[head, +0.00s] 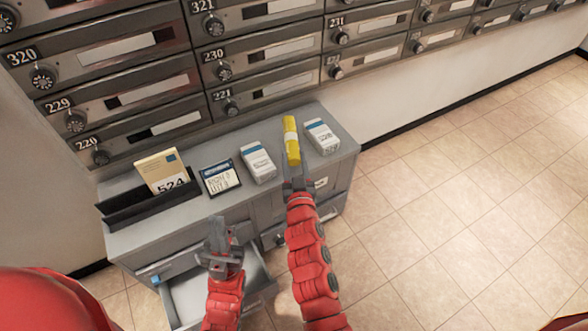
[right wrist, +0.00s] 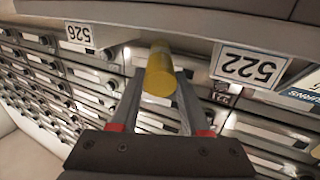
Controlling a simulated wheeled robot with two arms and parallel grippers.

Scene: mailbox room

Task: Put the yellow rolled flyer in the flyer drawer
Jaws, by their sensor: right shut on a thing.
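The yellow rolled flyer (head: 291,145) has a pale band and stands out above the right part of the grey cabinet top. My right gripper (head: 297,183) is shut on its near end; the flyer also shows between the fingers in the right wrist view (right wrist: 159,75). A drawer (head: 188,300) at the cabinet's lower left is pulled open, with a pale interior that looks empty where visible. I cannot read a label on it. My left gripper (head: 219,236) is above the open drawer, partly covering it; whether its jaws are open or shut is unclear.
On the cabinet top (head: 225,207) are a black tray (head: 125,212) with a yellowish 524 card (head: 161,172), a dark-framed sign (head: 221,178) and two white-and-blue packs (head: 258,162) (head: 322,136). Numbered mailboxes line the wall behind. The tiled floor at right is clear.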

